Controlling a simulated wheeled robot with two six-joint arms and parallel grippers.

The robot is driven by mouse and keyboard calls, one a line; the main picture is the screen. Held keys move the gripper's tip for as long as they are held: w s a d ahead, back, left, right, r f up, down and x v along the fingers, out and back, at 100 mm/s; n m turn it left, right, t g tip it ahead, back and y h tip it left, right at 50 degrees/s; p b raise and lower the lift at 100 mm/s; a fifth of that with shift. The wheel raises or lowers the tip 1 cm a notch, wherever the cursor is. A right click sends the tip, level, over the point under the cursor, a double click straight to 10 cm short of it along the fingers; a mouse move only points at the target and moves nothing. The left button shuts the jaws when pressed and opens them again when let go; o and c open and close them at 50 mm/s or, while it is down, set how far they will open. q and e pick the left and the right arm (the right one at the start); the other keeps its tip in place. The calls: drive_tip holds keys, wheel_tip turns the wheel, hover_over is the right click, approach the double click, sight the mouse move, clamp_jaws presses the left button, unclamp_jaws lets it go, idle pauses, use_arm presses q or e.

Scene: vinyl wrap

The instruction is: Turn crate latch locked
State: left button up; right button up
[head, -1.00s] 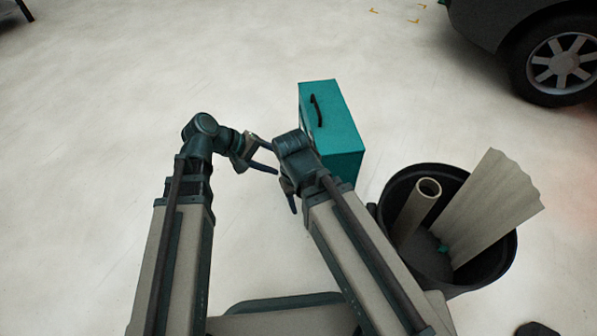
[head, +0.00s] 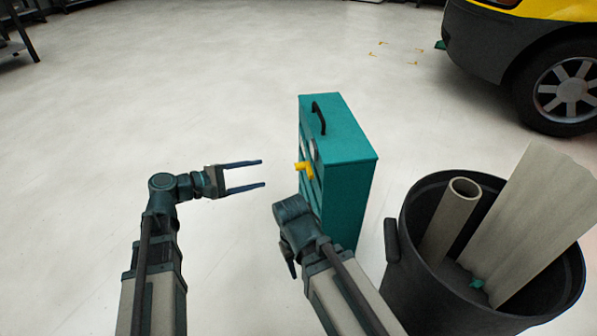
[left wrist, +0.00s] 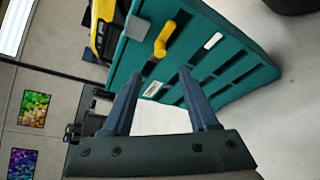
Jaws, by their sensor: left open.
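The teal crate (head: 345,165) stands upright on the floor with a black handle on top. Its yellow latch (head: 303,169) sticks out from the left-facing side; in the left wrist view the latch (left wrist: 162,42) shows as a bent yellow lever near one end of the slatted face. My left gripper (head: 263,173) is open and empty, left of the latch and apart from it, with its fingers pointing toward the crate. In the left wrist view the left gripper (left wrist: 158,85) shows a clear gap between its fingers. My right gripper (head: 291,268) hangs in front of the crate's near lower part; its fingers are mostly hidden.
A dark bin (head: 420,270) with a cardboard tube (head: 450,220) and a pale sheet (head: 535,225) stands close right of the crate. A yellow and black car (head: 500,45) is at the far right. The floor left of the crate is clear.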

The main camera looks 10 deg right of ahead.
sight(292, 168)
use_arm(q)
drive_tip(key=b+x, duration=0.3)
drive_tip(key=x, duration=1)
drive_tip(key=shift+w+d+f, duration=0.1)
drive_tip(key=shift+w+d, duration=0.1)
drive_tip(key=shift+d, duration=0.15)
drive_tip(key=shift+s, duration=0.1)
clamp_jaws()
